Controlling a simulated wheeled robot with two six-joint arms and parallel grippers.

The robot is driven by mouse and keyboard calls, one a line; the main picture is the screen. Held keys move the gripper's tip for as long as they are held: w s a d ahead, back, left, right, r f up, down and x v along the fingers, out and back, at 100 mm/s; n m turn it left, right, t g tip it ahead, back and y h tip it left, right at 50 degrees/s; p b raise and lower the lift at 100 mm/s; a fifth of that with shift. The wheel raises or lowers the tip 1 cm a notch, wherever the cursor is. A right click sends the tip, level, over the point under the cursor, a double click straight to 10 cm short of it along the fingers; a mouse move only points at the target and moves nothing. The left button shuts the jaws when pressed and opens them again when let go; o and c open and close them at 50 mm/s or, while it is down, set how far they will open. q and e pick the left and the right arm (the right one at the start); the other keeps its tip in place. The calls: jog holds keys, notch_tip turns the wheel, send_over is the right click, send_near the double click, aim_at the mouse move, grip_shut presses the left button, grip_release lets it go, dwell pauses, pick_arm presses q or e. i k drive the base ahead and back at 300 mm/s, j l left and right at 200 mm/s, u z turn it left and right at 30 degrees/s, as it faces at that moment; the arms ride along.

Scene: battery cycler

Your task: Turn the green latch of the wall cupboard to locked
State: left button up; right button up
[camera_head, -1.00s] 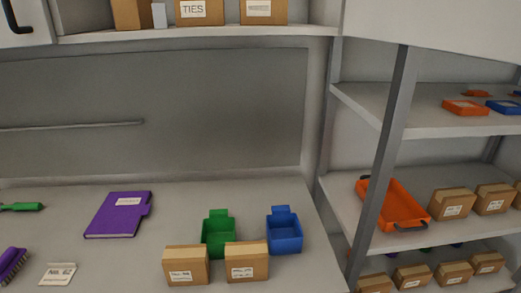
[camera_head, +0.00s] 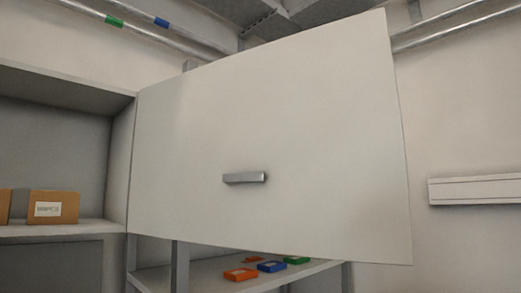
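A large pale panel (camera_head: 270,110) fills the middle of the head view. It looks like the wall cupboard's door, swung open to the right of the open shelf space (camera_head: 60,140). A short grey bar (camera_head: 244,178), a handle or lever, sits on its lower middle and lies nearly level. No green latch shows in this view. Neither of my grippers is in view.
A labelled cardboard box (camera_head: 54,207) stands on the cupboard shelf at left. Below the panel, a rack shelf (camera_head: 205,276) holds small orange, blue and green items. Pipes (camera_head: 160,30) run overhead. A white wall trunking (camera_head: 475,188) is at right.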

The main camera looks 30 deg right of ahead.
aim_at(259, 176)
jog(key=k+u, duration=0.1)
jog(key=u, duration=0.65)
jog(key=k+u, duration=0.15)
jog(key=u, duration=0.2)
jog(key=l+u, duration=0.1)
jog(key=l, duration=0.35)
jog(key=k+l, duration=0.1)
jog(key=l, duration=0.35)
jog(key=l+u, duration=0.15)
jog(key=l, duration=0.3)
jog(key=k+l+u, duration=0.1)
jog(key=l, duration=0.35)
jog(key=k+l, duration=0.1)
jog(key=l, duration=0.25)
jog(key=k+l, duration=0.1)
jog(key=l, duration=0.65)
jog(key=k+l, duration=0.15)
jog(key=l, duration=0.2)
